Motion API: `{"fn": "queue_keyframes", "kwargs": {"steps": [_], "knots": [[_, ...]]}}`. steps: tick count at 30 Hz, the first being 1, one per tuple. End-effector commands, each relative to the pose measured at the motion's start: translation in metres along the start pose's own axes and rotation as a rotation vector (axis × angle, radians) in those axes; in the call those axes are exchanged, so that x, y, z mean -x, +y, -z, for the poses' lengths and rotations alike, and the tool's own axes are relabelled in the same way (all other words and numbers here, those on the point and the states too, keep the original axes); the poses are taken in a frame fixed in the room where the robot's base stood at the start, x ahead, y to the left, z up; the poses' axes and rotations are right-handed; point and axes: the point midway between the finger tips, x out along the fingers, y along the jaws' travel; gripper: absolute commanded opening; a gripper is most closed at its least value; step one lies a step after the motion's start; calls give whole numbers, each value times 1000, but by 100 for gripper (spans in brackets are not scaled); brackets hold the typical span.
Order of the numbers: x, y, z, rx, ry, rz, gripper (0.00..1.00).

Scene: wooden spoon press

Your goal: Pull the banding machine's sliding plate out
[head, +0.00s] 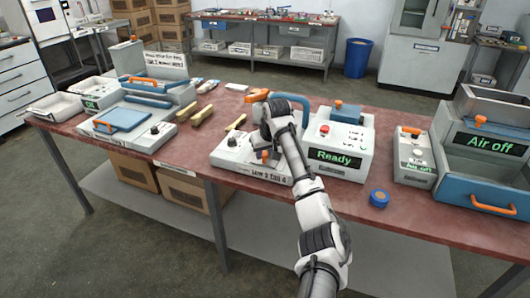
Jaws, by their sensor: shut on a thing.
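The banding machine (345,132) stands on the red-brown table, with a lit "Ready" display, a red button and a blue arch at its left. Its low white front part (228,157) has dark knobs and a label along the front edge. My gripper (265,154) is down over this part, beside a small orange piece that looks like the sliding plate's handle. It is shut on that piece; the fingertips are small and partly hidden by my wrist. The plate itself is mostly hidden behind my arm, so how far out it is cannot be told.
A blue-orange round roll (379,198) lies right of the machine. A press with a blue plate (122,119) stands at left. Wooden pieces (203,115) lie between.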

Motion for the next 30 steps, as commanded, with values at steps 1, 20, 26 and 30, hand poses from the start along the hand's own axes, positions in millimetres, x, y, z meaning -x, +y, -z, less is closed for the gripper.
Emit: {"fn": "queue_keyframes", "kwargs": {"steps": [1, 20, 26, 30], "knots": [[-2, -3, -3, 2, -13, 9, 0], [14, -1, -1, 1, -4, 4, 50], [58, -2, -2, 3, -2, 4, 50], [90, -2, -1, 2, -5, 4, 50]]}}
